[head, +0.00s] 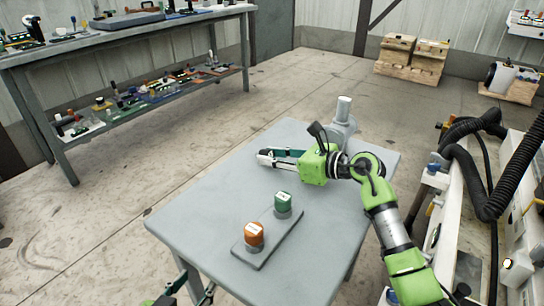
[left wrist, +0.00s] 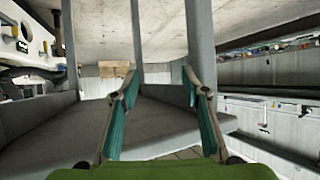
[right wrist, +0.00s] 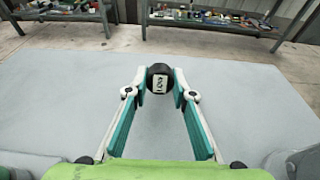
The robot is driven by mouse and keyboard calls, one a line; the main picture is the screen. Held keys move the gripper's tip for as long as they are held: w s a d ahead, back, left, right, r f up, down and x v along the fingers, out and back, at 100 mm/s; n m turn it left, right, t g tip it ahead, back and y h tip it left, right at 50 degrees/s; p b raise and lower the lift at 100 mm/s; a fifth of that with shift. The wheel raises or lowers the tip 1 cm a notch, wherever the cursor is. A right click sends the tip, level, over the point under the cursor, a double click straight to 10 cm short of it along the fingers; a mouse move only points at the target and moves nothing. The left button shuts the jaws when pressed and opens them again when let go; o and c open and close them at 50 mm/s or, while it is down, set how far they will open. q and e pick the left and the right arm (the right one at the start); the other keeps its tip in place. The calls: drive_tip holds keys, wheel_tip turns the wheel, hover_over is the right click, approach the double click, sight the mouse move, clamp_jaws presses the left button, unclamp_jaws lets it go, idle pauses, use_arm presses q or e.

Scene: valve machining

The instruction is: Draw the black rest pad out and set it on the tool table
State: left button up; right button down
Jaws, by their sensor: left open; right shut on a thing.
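In the right wrist view the black rest pad (right wrist: 159,79), round with a white label, sits between the fingertips of my right gripper (right wrist: 160,88). That gripper is shut on it, above the grey tool table (right wrist: 60,100). In the head view my right gripper (head: 266,158) reaches left over the far half of the table (head: 200,190); the pad cannot be made out there. My left gripper (head: 196,288) is at the bottom edge of the head view, beside the table's near edge. It is open and empty, with its fingers apart in the left wrist view (left wrist: 162,92).
A grey plate (head: 262,243) on the near part of the table carries an orange-topped piece (head: 254,235) and a green-topped piece (head: 283,202). A grey cylindrical part (head: 343,108) shows behind my right arm. A machine with black hoses (head: 480,180) stands right. The table's left part is clear.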

use_arm(q)
drive_tip(key=shift+w+d+r+t, duration=0.15)
drive_tip(key=shift+w+r+t, duration=0.2)
drive_tip(key=shift+r, duration=0.2)
drive_tip(key=shift+w+d+r+t, duration=0.15)
drive_tip(key=shift+w+r+t, duration=0.15)
drive_tip(key=shift+r, duration=0.2)
use_arm(e)
drive_tip(key=shift+f, duration=0.4)
idle(0.6)
drive_tip(key=c, duration=1.6)
unclamp_jaws()
drive_tip(key=shift+c, duration=0.2)
drive_tip(key=v, duration=1.2)
use_arm(q)
drive_tip(key=shift+f, duration=0.1)
